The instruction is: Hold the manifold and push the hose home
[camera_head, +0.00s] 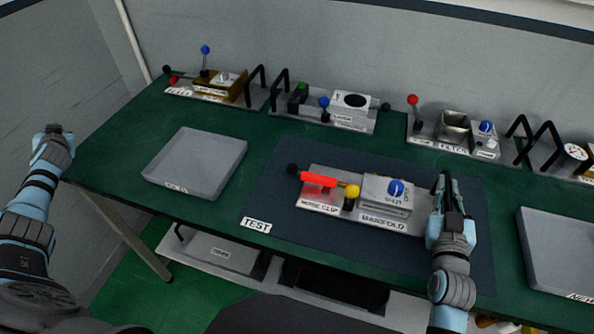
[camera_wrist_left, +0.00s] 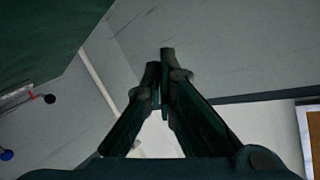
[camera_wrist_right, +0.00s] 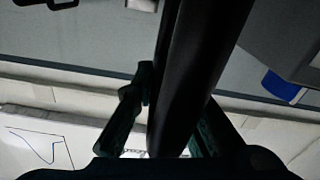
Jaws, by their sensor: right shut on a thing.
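The manifold (camera_head: 375,199) is a pale grey box with a blue knob (camera_head: 396,188) and a label. It sits on a grey plate on the dark TEST mat. Left of it is the hose clip (camera_head: 320,204), with a red bar (camera_head: 318,180), a yellow ball and a dark ball. I cannot make out a separate hose. My right gripper (camera_head: 445,187) is at the manifold's right side, shut on a black bar (camera_wrist_right: 190,80), seemingly its handle. A blue part also shows in the right wrist view (camera_wrist_right: 284,88). My left gripper (camera_head: 53,130) is shut and empty, off the table's left edge.
A grey tray (camera_head: 196,162) lies left of the mat (camera_head: 262,196); another (camera_head: 555,255) lies at the right. Several fixtures with levers and black handles line the back, including one labelled filter (camera_head: 452,130). A shelf (camera_head: 215,253) is below the table.

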